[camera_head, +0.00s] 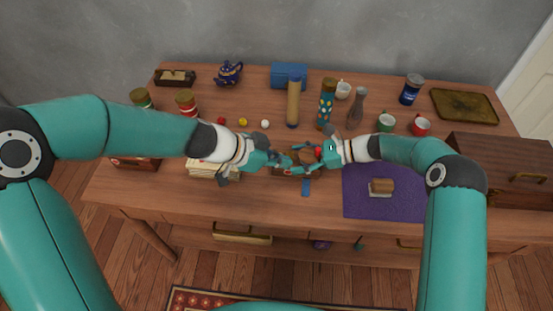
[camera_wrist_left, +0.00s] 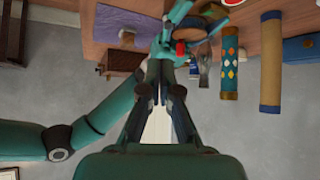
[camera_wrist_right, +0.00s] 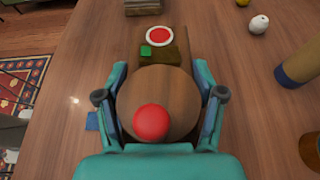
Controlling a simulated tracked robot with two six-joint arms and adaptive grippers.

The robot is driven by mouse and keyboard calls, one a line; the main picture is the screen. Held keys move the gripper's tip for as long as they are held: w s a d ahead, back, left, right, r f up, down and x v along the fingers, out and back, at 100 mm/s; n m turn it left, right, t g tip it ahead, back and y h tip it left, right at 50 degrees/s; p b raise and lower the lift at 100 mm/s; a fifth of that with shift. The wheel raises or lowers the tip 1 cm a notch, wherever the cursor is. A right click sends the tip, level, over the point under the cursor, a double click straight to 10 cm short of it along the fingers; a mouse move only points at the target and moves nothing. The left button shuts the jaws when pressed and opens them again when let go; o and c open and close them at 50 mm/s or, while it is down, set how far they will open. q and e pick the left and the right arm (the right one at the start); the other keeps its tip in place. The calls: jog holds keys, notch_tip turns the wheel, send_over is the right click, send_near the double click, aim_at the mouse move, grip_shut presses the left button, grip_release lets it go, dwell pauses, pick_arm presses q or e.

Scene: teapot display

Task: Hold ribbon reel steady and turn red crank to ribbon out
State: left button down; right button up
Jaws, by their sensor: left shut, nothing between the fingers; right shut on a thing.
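The ribbon reel (camera_head: 303,157) is a round brown wooden piece on the table between my grippers. It fills the gap between the fingers of my right gripper (camera_wrist_right: 160,100), which is shut on it; the reel's flat face (camera_wrist_right: 170,85) is close below the right wrist camera. The red crank knob (camera_wrist_right: 151,122) is on the near side of that face and also shows in the left wrist view (camera_wrist_left: 181,47). A short blue ribbon end (camera_head: 306,187) lies in front of the reel. My left gripper (camera_wrist_left: 160,68) is shut and empty, its fingertips just beside the knob; contact is unclear.
A purple mat (camera_head: 385,205) with a block on it lies right. A brown chest (camera_head: 500,165) stands at far right. Behind the reel are a tan cylinder (camera_head: 293,103), a patterned tube (camera_head: 327,103), a glass bottle (camera_head: 356,108) and mugs. A stack (camera_head: 205,168) lies under my left arm.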

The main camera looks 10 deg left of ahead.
jog(key=shift+d, duration=0.1)
pick_arm(q)
jog(key=shift+s+a+r, duration=0.45)
jog(key=shift+s+r, duration=0.1)
jog(key=shift+r, duration=0.1)
pick_arm(e)
jog(key=o, duration=1.5)
jog(key=shift+o, duration=0.2)
